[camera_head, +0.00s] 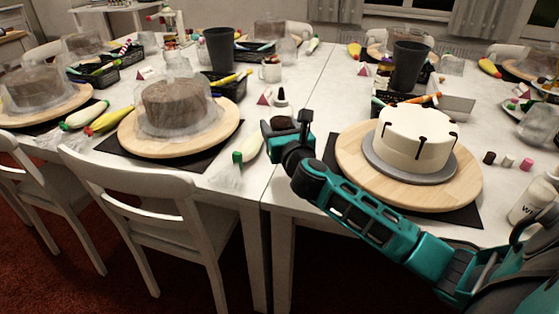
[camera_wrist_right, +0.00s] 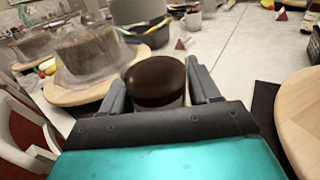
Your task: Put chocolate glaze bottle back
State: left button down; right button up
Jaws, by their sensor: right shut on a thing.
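My right gripper (camera_head: 287,125) is over the white table, between the two wooden turntables. Its fingers (camera_wrist_right: 158,88) are shut on a bottle with a round dark-brown top (camera_wrist_right: 157,78); a little pale body shows below it. The top also shows between the fingers in the head view (camera_head: 282,122). I cannot tell whether the bottle touches the table. The white cake (camera_head: 416,133) with dark chocolate drips stands on a grey board on the right wooden turntable (camera_head: 360,165). My left gripper is not in view.
A black-tipped white bottle (camera_head: 281,99) shows just behind my right gripper. A covered brown cake (camera_head: 174,102) stands on the left turntable (camera_head: 150,149). A green-tipped piping bag (camera_head: 249,149) lies left of the gripper. Dark cups (camera_head: 219,50) and baskets stand behind. Small jars (camera_head: 507,161) stand at right.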

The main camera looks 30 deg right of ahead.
jog(key=shift+f, duration=0.75)
notch_tip(320, 180, down, 5)
jog(key=b, duration=0.3)
jog(key=shift+f, duration=0.15)
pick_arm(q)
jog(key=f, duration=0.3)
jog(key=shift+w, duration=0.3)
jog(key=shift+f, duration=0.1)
pick_arm(e)
jog(key=shift+f, duration=0.2)
